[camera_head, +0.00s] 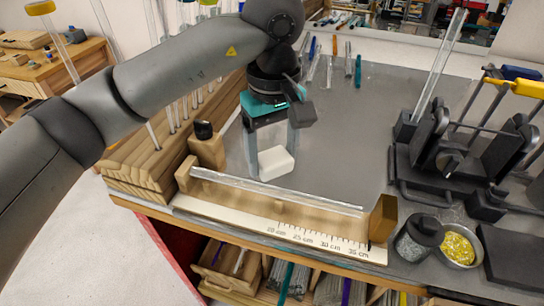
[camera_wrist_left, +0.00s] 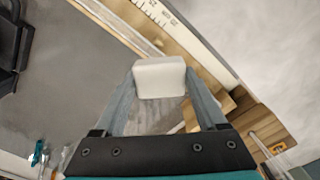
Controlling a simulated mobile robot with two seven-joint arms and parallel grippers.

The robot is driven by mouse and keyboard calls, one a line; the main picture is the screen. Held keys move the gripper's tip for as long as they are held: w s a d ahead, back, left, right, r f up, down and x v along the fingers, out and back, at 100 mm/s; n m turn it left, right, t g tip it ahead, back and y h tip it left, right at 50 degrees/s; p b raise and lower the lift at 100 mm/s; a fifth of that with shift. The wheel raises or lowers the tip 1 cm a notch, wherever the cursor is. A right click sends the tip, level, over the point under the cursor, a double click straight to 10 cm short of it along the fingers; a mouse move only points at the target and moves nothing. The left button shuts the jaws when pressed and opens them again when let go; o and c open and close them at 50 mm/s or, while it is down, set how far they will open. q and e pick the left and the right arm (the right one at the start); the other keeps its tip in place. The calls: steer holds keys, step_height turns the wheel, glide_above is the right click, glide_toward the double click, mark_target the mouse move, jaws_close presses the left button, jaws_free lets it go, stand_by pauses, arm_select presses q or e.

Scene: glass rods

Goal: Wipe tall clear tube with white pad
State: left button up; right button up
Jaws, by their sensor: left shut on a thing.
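The white pad (camera_head: 276,163) is held between the fingertips of my left gripper (camera_head: 271,148), just above the grey mat. In the left wrist view the pad (camera_wrist_left: 160,77) sits between the two fingers of the gripper (camera_wrist_left: 160,90). A tall clear tube (camera_head: 438,65) leans slightly in a dark block at the right, well apart from the pad. Another clear tube (camera_head: 275,193) lies along a wooden measuring rack, just in front of the pad. My right gripper is not in view.
The wooden rack (camera_head: 385,218) has a centimetre scale. Dark metal stands (camera_head: 455,165) fill the right side. A jar (camera_head: 418,240) and a bowl of yellow pieces (camera_head: 458,246) stand near the front. Several rods lie at the back. The grey mat (camera_head: 350,125) is clear mid-table.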

arm_select(q)
steer(key=shift+r+p, duration=0.55)
steer(key=shift+r, duration=0.8)
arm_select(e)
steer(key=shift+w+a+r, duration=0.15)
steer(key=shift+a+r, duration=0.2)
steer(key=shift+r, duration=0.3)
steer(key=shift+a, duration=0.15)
